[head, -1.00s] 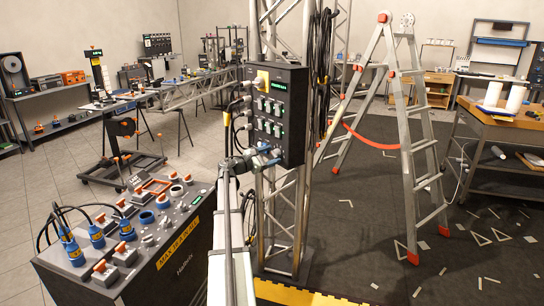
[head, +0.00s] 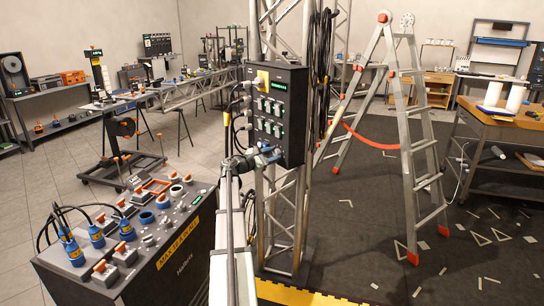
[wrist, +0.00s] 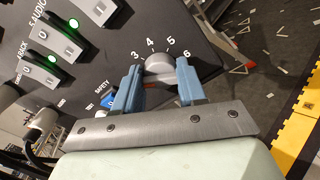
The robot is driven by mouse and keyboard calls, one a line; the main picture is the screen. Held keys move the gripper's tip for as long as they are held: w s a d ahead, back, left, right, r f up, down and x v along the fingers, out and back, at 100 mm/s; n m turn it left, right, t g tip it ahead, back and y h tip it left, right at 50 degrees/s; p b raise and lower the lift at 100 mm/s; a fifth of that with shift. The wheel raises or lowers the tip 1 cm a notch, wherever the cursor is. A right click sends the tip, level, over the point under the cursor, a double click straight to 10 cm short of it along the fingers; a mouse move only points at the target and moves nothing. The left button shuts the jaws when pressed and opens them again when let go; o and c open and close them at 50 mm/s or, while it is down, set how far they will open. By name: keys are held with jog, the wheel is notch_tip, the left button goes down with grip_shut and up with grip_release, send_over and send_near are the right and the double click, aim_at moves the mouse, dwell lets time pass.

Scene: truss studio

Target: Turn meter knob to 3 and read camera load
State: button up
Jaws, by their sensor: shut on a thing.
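The meter knob (wrist: 158,64) is a round grey knob on a dark panel, with the numbers 3, 4, 5 and 6 printed around its far side. My gripper (wrist: 160,82) is shut on the knob, one blue finger on each side. I cannot make out where the knob's pointer stands. In the head view, the dark power box (head: 291,148) hangs on the truss, and my gripper (head: 268,154) is at its lower front, mostly hiding the knob. A small green display (head: 284,84) glows near the box top; its reading is too small to tell.
Toggle switches with green lights (wrist: 57,53) sit left of the knob, with a blue part (wrist: 110,101) marked SAFETY nearby. Cables plug into the box's left side. A control desk (head: 165,255) stands front left, a ladder (head: 405,140) to the right.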

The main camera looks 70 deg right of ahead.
jog(key=shift+c, duration=0.6)
jog(key=shift+m, duration=0.4)
jog(key=m, duration=0.3)
jog(key=shift+f+m, duration=0.1)
jog(key=shift+m, duration=1.9)
jog(key=o, duration=1.1)
jog(key=shift+c, duration=0.2)
jog(key=shift+a, duration=0.15)
